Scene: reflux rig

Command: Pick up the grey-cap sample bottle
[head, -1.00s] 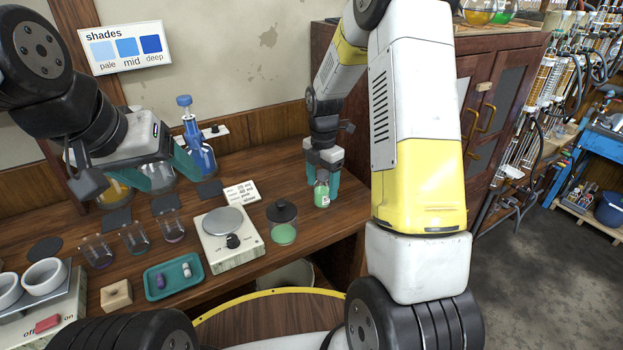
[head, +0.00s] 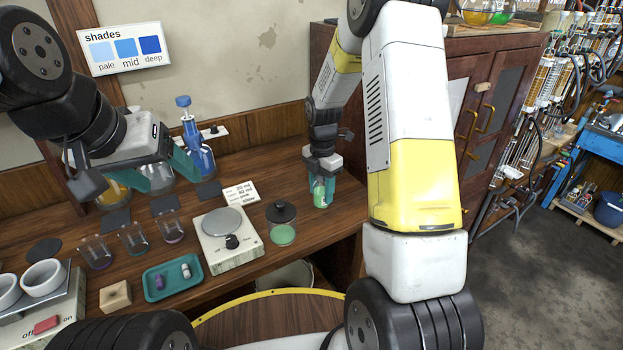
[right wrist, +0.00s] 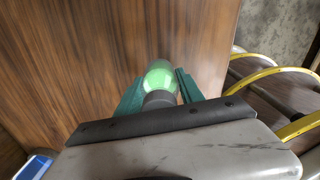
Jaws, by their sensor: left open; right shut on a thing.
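The grey-cap sample bottle (head: 320,194) with green contents stands on the right part of the wooden bench in the head view. My right gripper (head: 324,182) comes down from above and is shut on it, with a teal finger on either side. In the right wrist view the bottle (right wrist: 160,78) shows its grey cap and green body between the fingers of my right gripper (right wrist: 160,92). Whether its base touches the bench is hard to tell. My left gripper (head: 160,175) is open at the back left, near a clear flask with a blue-topped bottle behind it.
A scale (head: 228,240), a black-lidded jar of green powder (head: 282,226) and a teal tray (head: 172,278) stand left of the bottle. Several small beakers are further left. A wooden cabinet (head: 480,120) stands to the right. Bare bench lies around the bottle.

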